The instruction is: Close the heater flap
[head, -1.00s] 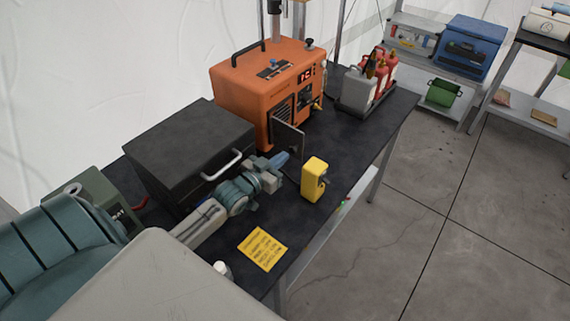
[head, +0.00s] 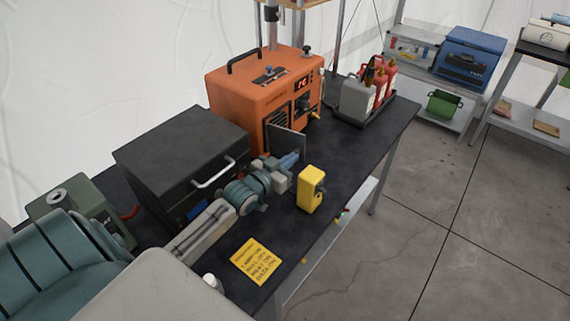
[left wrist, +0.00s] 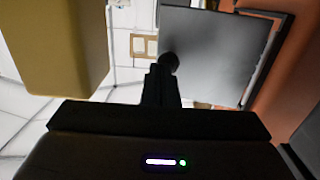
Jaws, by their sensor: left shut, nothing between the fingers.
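The orange heater (head: 262,92) stands on the black table. Its dark grey flap (head: 286,140) stands open, sticking out from the lower front. My left gripper (head: 289,160) is shut and empty, low at the flap's near face. In the left wrist view the flap (left wrist: 213,52) fills the upper right, with the orange heater body (left wrist: 292,70) beside it. There the shut fingertips (left wrist: 167,64) overlap the flap's left edge; I cannot tell for sure whether they touch it. My right gripper is in neither view.
A yellow device (head: 311,188) stands close to the right of my left gripper; its yellow side (left wrist: 62,45) looms in the left wrist view. A black case (head: 182,150) with a handle is at the left. A yellow note (head: 258,262) lies in front. Fuel cans (head: 356,97) stand behind on a tray.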

